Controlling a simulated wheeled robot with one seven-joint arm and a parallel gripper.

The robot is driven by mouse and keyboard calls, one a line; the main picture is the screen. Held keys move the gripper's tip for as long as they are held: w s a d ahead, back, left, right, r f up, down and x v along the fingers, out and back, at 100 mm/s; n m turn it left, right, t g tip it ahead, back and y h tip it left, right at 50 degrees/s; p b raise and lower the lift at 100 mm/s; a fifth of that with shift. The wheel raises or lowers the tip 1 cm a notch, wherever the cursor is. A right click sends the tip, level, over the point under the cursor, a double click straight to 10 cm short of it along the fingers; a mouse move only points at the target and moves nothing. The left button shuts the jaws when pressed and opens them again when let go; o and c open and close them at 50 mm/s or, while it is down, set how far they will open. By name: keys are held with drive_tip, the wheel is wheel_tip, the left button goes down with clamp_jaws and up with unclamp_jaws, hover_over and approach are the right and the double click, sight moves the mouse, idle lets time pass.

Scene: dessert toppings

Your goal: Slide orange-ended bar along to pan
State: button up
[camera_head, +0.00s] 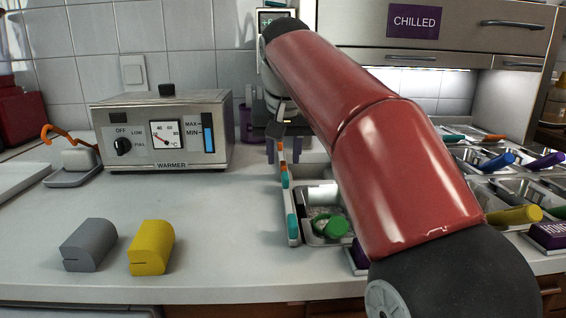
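My gripper (277,131) is small and dark, left of my red arm at picture centre. Its fingers are not clear enough to tell open from shut. Just below it is a narrow pale bar with orange parts (284,167) and teal beside them; I cannot tell whether the gripper touches it. The bar lies along the left edge of the pan area, pointing toward the front. A metal pan (310,195) with a green-handled tool (333,226) sits right of it, partly hidden by my arm. A separate teal piece (292,228) stands at the pan's front left.
A warmer (165,130) with dial and knob stands at back left. A grey block (89,246) and a yellow block (152,248) are at front left. More pans with coloured handles (497,161) are at right.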

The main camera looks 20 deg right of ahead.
drive_tip(key=shift+x, duration=0.85)
clamp_jaws()
